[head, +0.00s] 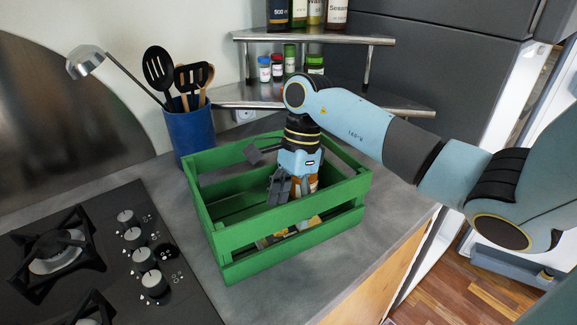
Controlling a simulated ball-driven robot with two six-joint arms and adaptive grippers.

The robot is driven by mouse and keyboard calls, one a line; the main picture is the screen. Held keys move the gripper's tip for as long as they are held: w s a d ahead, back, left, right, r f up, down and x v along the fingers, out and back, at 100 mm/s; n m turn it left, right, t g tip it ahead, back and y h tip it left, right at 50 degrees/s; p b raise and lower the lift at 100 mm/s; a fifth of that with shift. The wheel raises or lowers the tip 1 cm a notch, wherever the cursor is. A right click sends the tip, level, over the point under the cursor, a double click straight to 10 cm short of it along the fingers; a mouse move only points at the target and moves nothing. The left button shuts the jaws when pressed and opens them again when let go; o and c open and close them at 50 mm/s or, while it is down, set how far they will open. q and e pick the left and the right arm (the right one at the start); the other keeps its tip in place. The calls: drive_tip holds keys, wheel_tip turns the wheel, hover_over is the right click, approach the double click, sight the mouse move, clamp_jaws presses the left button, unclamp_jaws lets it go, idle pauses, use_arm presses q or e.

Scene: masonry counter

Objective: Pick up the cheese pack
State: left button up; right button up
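My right gripper (264,176) reaches down into the green crate (284,220) from the right. Its dark fingers stand apart, one out to the left and one hanging lower near the front slat, so it looks open. I see nothing between the fingers. A yellowish piece (315,221) shows through the gap between the front slats. It may be the cheese pack, but too little shows to tell. An orange-brown item with a white part (313,183) stands in the crate just right of the gripper. My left gripper is not in view.
A blue utensil holder (190,133) stands behind the crate on the left. A gas hob (120,262) lies to the left. A metal corner shelf (262,96) with jars and bottles is behind. Grey counter is clear in front of the crate.

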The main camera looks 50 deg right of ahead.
drive_tip(key=shift+x, duration=1.45)
drive_tip(key=shift+r, duration=0.2)
drive_tip(key=c, duration=1.2)
